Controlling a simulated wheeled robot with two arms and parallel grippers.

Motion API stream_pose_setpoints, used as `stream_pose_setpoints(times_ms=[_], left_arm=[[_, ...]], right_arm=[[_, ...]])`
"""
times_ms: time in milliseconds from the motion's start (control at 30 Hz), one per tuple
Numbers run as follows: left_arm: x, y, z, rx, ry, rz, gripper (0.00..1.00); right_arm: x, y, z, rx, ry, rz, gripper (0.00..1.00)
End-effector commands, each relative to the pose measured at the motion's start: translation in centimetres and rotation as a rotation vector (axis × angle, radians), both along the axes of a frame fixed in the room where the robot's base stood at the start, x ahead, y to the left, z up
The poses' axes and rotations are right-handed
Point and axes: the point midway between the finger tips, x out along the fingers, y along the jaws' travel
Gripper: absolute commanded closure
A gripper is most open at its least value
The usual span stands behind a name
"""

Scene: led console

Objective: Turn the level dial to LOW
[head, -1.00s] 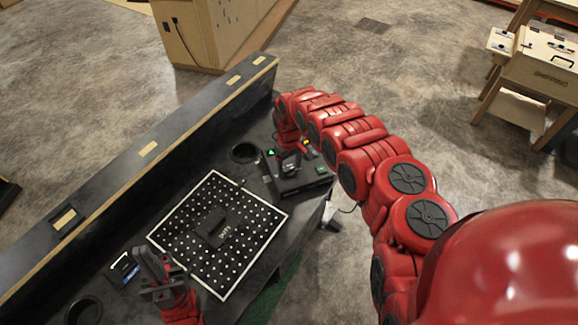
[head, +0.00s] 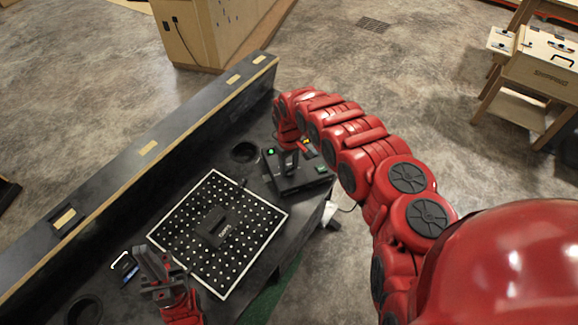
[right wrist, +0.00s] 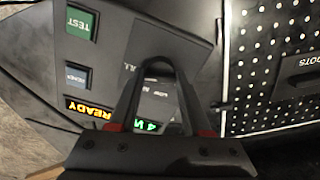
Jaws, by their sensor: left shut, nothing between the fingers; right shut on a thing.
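The black console (head: 300,180) stands on the dark bench, with a green light at its left corner. My right gripper (head: 289,160) reaches down onto its top face. In the right wrist view, the right gripper (right wrist: 158,68) is shut with its fingertips over the panel where small labels, one apparently LOW (right wrist: 160,86), show. The level dial is hidden by the fingers, and its pointing direction cannot be read. My left gripper (head: 150,262) is shut and empty beside the perforated board.
The white-edged perforated board (head: 252,202) carries a dark labelled block (head: 214,227). The console panel has a green TEST button (right wrist: 80,22), an amber READY display (right wrist: 90,108) and a green display (right wrist: 148,126). A long raised ledge (head: 110,178) runs behind.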

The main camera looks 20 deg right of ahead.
Motion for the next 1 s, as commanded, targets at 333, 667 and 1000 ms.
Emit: stream_pose_setpoints(times_ms=[333, 667, 1000], left_arm=[[0.0, 0.0, -0.7, 0.0, 0.0, 0.0, 1.0], [0.0, 0.0, -1.4, 0.0, 0.0, 0.0, 1.0], [0.0, 0.0, -2.1, 0.0, 0.0, 0.0, 1.0]], right_arm=[[0.1, 0.0, 0.0, 0.0, -0.002, 0.189, 1.0], [0.1, 0.0, 0.0, 0.0, -0.003, 0.497, 1.0], [0.2, 0.0, 0.1, -0.001, -0.006, 0.82, 1.0]])
